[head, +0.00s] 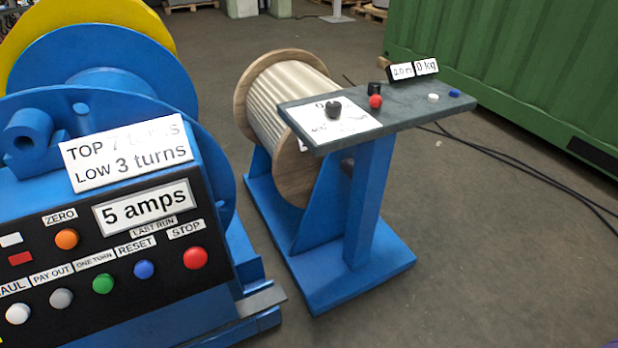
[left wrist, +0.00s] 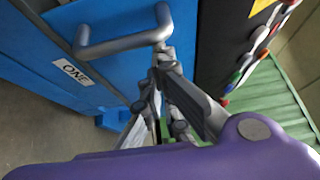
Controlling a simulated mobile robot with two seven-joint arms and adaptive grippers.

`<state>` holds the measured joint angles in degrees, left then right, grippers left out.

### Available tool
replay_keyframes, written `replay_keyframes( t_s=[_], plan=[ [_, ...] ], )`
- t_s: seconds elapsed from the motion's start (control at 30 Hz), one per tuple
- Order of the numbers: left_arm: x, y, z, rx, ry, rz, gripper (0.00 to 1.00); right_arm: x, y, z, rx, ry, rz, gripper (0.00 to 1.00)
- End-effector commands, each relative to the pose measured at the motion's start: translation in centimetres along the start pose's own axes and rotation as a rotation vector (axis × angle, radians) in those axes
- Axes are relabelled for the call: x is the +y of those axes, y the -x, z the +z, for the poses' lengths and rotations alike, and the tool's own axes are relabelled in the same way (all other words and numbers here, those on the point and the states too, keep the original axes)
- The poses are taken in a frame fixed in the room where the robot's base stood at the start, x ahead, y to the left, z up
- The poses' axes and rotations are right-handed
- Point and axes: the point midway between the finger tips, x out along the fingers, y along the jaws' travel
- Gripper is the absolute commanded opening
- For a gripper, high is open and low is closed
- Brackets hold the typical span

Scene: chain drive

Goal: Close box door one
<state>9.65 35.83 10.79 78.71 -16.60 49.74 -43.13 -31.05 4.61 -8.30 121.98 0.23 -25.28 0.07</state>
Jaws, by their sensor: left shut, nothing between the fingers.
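Box door one is a blue panel (left wrist: 125,22) in the left wrist view, with a white label reading ONE (left wrist: 75,71) and a grey bar handle (left wrist: 122,45). My left gripper (left wrist: 161,58) is shut and empty, with its fingertips close to the right end of the handle. I cannot tell whether they touch it. How far the door stands from its frame is not clear in this view. The head view shows neither the door nor either gripper.
A black control panel (head: 130,262) with coloured buttons sits on the blue winch at the left. A blue stand (head: 370,200) with a wooden cable drum (head: 285,110) is to its right. A green container (head: 500,60) stands behind. Grey floor at the right is mostly clear, with black cables.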

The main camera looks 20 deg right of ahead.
Motion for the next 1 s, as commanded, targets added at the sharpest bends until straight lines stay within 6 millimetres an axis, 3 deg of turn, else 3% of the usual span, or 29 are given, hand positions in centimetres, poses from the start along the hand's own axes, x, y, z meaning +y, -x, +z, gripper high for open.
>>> replay_keyframes(
  t_s=[0.1,0.3,1.0],
  plan=[
    [0.3,1.1,1.9,-0.002,-0.001,0.004,0.0,0.0,-1.3,-0.4,0.01,0.013,-0.005,0.4],
    [0.1,2.0,3.4,-0.001,0.001,0.002,0.0,-0.1,-2.5,-1.8,0.038,0.027,-0.013,0.4],
    [-0.1,1.8,3.6,-0.005,0.0,0.0,0.0,-0.4,-2.2,-1.5,0.033,0.015,-0.013,0.4]
  ],
)
